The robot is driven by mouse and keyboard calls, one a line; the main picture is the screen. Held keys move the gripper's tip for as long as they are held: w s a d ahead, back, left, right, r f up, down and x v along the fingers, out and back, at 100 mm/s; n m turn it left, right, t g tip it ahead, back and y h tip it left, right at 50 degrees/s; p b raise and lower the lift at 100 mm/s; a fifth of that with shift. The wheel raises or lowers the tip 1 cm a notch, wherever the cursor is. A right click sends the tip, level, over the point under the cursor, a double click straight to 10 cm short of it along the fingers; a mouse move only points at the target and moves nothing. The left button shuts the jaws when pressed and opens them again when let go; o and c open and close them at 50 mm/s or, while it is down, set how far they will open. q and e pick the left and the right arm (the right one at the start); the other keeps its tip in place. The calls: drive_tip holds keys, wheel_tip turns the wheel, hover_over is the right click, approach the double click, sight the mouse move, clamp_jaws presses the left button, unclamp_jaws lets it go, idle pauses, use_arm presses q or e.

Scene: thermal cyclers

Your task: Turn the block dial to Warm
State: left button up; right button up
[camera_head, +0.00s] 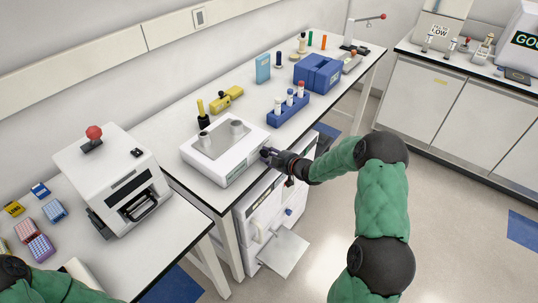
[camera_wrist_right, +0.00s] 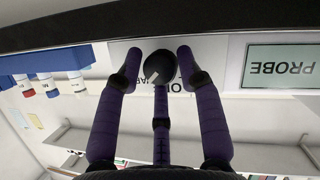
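The block dial (camera_wrist_right: 160,66) is a round black knob with a pale pointer mark, on the white front of the device. In the wrist view the pointer slants toward the lower left; the lettering near the dial is partly hidden and appears upside down. My right gripper (camera_wrist_right: 159,58) has its purple fingers either side of the dial, with small gaps showing. In the head view the right gripper (camera_head: 268,156) is at the front of the white block device (camera_head: 222,150), hiding the dial. My left gripper is out of view; only part of the left arm shows.
A display (camera_wrist_right: 288,66) reading PROBE sits beside the dial. A blue tube rack (camera_head: 288,110) and a blue box (camera_head: 318,72) stand farther along the bench. A white machine (camera_head: 112,180) stands on the left bench.

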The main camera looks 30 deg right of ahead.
drive_tip(key=shift+o, duration=0.6)
drive_tip(key=shift+f, duration=0.1)
drive_tip(key=shift+s, duration=0.1)
drive_tip(key=shift+s+d+r, duration=0.1)
drive_tip(key=shift+s+r, duration=0.1)
drive_tip(key=shift+s, duration=0.05)
drive_tip(key=v, duration=1.1)
drive_tip(key=shift+s, duration=0.15)
